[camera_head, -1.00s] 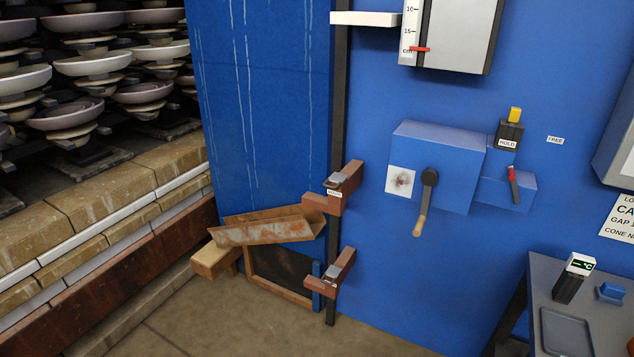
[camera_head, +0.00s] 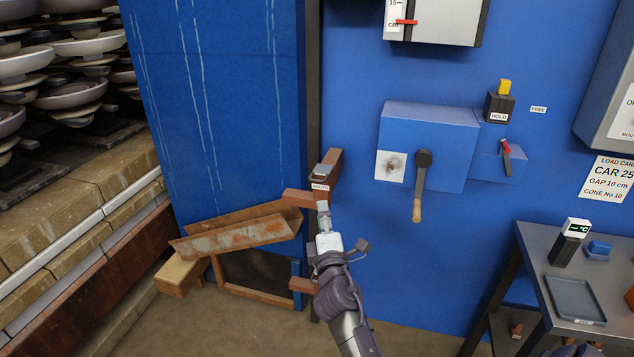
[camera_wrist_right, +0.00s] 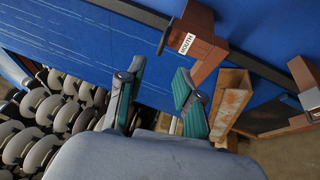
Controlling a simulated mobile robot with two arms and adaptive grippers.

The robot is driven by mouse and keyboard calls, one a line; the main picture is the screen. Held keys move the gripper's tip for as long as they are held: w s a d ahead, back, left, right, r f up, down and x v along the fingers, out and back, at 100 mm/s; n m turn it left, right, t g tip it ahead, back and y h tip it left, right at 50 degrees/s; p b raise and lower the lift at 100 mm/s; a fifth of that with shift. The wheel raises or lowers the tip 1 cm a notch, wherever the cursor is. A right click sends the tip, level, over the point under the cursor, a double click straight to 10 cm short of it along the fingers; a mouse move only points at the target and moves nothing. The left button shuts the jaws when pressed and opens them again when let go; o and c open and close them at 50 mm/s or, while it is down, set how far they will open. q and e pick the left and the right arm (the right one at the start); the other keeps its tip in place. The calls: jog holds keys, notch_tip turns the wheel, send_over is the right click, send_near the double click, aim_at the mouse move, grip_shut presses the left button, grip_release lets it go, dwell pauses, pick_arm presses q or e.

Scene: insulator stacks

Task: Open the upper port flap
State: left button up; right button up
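A reddish-brown L-shaped piece (camera_head: 329,171) with a small label and a grey top tab sits on the dark post of the blue kiln wall. I take it as the upper port fitting; which part is its flap I cannot tell. A lower brown piece (camera_head: 304,285) is partly hidden by my right gripper. My right gripper (camera_head: 343,227) is open and empty, just below the upper piece in the head view. In the right wrist view, its fingers (camera_wrist_right: 160,75) are apart, and the labelled brown piece (camera_wrist_right: 203,55) is beyond them, touching neither.
A rusty trough (camera_head: 240,233) lies left of the post, above a dark framed panel (camera_head: 255,273). A crank handle (camera_head: 419,187) sticks out right of the post. A table with a grey tray (camera_head: 576,299) stands at right. Stacked insulators (camera_head: 70,90) fill the left.

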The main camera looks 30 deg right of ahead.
aim_at(316, 180)
jog(key=x, duration=1.3)
jog(key=shift+f, duration=0.15)
jog(key=shift+a, duration=0.1)
jog(key=shift+c, duration=0.3)
grip_shut()
